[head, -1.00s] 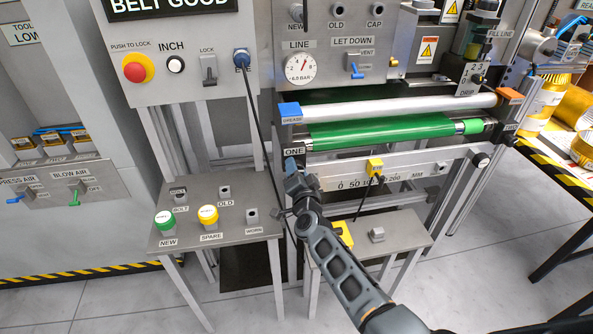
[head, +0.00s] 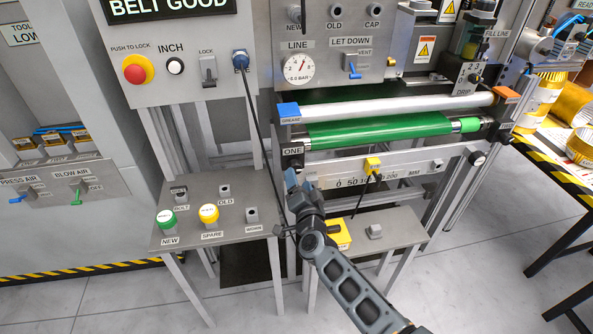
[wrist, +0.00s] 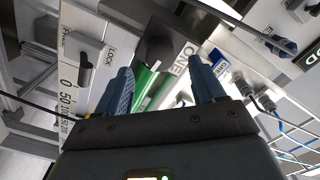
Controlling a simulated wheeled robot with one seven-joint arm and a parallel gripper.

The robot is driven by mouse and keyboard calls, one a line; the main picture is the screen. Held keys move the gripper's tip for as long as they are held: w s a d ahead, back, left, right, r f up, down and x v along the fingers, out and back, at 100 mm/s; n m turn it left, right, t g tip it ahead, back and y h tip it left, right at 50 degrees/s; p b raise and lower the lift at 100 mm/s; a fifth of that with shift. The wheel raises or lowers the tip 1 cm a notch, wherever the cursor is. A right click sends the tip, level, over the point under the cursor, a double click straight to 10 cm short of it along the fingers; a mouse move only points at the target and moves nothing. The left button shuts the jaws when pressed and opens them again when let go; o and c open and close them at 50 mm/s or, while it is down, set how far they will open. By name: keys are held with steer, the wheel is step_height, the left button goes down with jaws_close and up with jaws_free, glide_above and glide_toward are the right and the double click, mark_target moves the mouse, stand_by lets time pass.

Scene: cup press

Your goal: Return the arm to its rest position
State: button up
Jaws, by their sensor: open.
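My gripper (head: 299,182) is in front of the press frame, just below the plate marked ONE (head: 292,151) in the head view. Its arm reaches up from the lower right. In the wrist view my gripper (wrist: 162,92) has its two blue fingers apart with nothing held between them. The ONE plate (wrist: 181,58) and part of the green roller (wrist: 146,85) show beyond the fingers. In the head view the green roller (head: 380,130) lies across the press above and to the right of my gripper.
A small table at left carries a green-capped part (head: 166,218) and a yellow-capped part (head: 209,213). A dark cable (head: 258,140) hangs left of my gripper. A yellow block (head: 339,234) sits on the low stand (head: 400,232) beside my arm. The scale rail (head: 405,170) is close by.

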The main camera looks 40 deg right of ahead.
steer(key=shift+v, duration=1.05)
steer(key=shift+s, duration=0.1)
steer(key=s+a+r+n+t+y, duration=0.15)
steer(key=s+a+n, duration=0.25)
steer(key=s, duration=0.4)
steer(key=s+a+r+n+y, duration=0.1)
steer(key=s+a+n+y, duration=0.2)
steer(key=s, duration=0.5)
steer(key=s+a+r+n+y, duration=0.15)
steer(key=s+a+n, duration=0.25)
steer(key=s, duration=0.4)
steer(key=s+a+r+n+g+y, duration=0.1)
steer(key=s+a+r+n+y, duration=0.1)
steer(key=s+a+r, duration=0.3)
steer(key=s+a+r+n+y, duration=0.2)
steer(key=s+a+r+n, duration=0.2)
steer(key=s+r, duration=0.4)
steer(key=s+a, duration=0.1)
steer(key=s, duration=0.2)
steer(key=shift+r+g, duration=0.3)
steer(key=shift+g, duration=0.05)
steer(key=shift+s, duration=0.1)
